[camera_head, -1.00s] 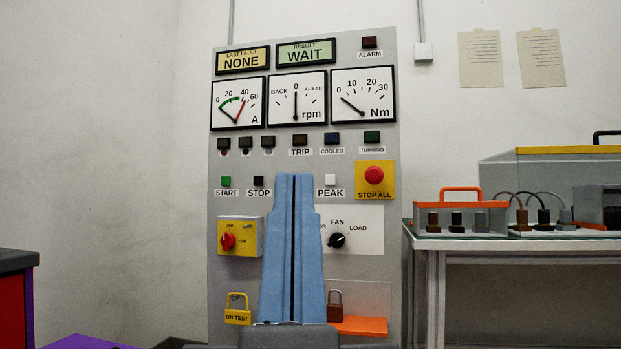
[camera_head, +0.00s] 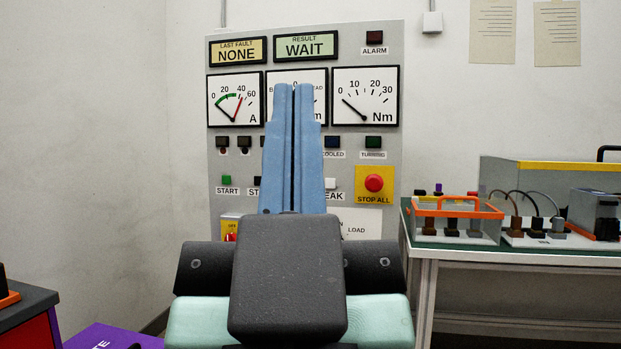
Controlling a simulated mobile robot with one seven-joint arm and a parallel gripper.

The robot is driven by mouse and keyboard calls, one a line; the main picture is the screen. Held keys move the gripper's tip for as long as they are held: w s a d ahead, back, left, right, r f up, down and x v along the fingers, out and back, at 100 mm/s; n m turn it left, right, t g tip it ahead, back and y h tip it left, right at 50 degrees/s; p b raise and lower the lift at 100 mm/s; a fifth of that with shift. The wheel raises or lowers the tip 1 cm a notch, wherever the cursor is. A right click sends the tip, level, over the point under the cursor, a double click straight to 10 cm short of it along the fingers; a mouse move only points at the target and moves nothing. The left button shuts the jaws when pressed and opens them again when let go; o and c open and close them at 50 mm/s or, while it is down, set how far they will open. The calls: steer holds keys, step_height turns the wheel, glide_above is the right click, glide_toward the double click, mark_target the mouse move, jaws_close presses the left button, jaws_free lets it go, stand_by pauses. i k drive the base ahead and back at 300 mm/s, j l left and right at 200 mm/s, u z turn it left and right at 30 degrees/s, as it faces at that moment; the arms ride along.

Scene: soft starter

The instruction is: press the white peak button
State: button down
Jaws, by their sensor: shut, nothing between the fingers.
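The white PEAK button (camera_head: 330,183) is on the grey control panel (camera_head: 392,215), right of the panel's middle. I cannot tell how far the tips are from the panel.
The red STOP ALL button (camera_head: 374,183) on its yellow plate is just right of PEAK. The green START button (camera_head: 227,180) is at left, with the STOP button mostly hidden. A bench (camera_head: 425,252) with equipment stands at right; a purple box (camera_head: 110,338) is low at left.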

mark_target(330, 184)
steer(key=i+l+u, duration=0.15)
steer(key=i+l, duration=0.15)
steer(key=i+l+u, duration=0.15)
steer(key=i+l, duration=0.2)
steer(key=i+l+u, duration=0.1)
steer(key=i+l, duration=0.2)
steer(key=i+l+u, duration=0.15)
steer(key=l, duration=0.35)
steer(key=i+l+u, duration=0.15)
steer(key=i+l, duration=0.2)
steer(key=l, duration=0.1)
